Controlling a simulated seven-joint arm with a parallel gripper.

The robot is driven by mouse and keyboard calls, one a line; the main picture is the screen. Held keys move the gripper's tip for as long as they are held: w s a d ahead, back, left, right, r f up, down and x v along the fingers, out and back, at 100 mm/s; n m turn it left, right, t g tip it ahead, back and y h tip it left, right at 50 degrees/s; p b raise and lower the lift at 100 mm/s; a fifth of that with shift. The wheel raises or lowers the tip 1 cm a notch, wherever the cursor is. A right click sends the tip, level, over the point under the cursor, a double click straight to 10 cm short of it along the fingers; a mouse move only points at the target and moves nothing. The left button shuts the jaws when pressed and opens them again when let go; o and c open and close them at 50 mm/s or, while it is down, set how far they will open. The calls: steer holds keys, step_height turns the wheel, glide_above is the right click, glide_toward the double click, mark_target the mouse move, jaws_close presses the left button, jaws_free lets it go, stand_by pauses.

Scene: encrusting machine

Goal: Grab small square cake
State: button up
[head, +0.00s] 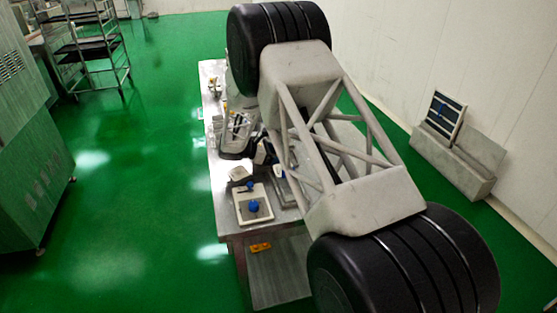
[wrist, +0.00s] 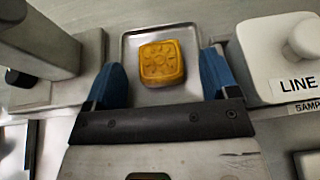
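A small square golden-yellow cake (wrist: 162,62) with an embossed pattern on top sits in a shallow metal tray (wrist: 132,44) in the wrist view. My gripper (wrist: 163,66) is open, its two blue fingers spread wide on the left and right of the cake. A gap shows on each side, and the fingers do not appear to touch it. Whether the fingertips are down at the cake's height I cannot tell. In the head view my arm covers much of the table, and I cannot make out the cake there.
In the wrist view a white block labelled LINE (wrist: 283,58) stands close right of the tray, and a grey metal post (wrist: 45,45) stands left. The head view shows the metal table (head: 231,228) with a white device with a blue knob (head: 253,206) near its front.

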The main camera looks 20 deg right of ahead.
steer(key=shift+s+d+f, duration=0.1)
steer(key=shift+s+f, duration=0.3)
steer(key=shift+f, duration=0.45)
steer(key=c, duration=1)
steer(key=shift+r, duration=0.15)
steer(key=r, duration=1.8)
steer(key=shift+w+r, duration=0.25)
steer(key=shift+r, duration=0.1)
